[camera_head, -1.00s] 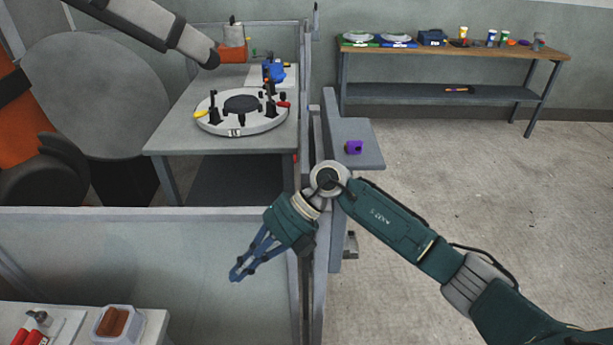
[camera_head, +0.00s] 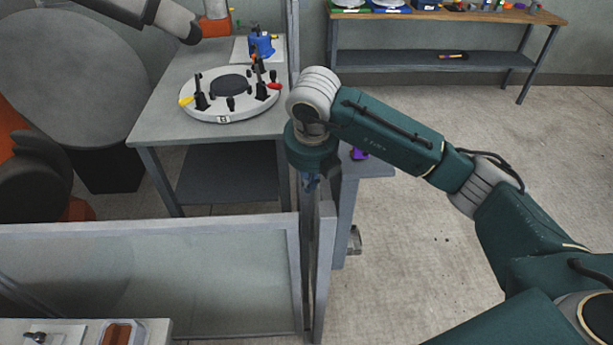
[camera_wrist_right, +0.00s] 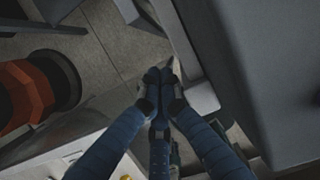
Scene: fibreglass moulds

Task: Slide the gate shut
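A grey framed panel (camera_head: 150,275) stands across the lower left of the head view. A narrow upright grey panel (camera_head: 345,205), seen nearly edge-on, stands just right of its end post. I cannot tell for sure which is the sliding gate. My right gripper (camera_head: 312,183) points down above the fence line, its fingers largely hidden behind my wrist. In the right wrist view my right gripper's fingertips (camera_wrist_right: 160,78) are together, beside a light grey bar (camera_wrist_right: 200,97). I see nothing clearly held between them, and contact is unclear. My left gripper does not show.
A grey table (camera_head: 165,118) bears a round mould (camera_head: 235,110) with clamps and a blue tool (camera_head: 261,43). A purple thing (camera_head: 358,154) is partly hidden behind my right arm. A wooden-topped bench (camera_head: 450,15) stands at the back. The floor (camera_head: 490,120) at right is clear.

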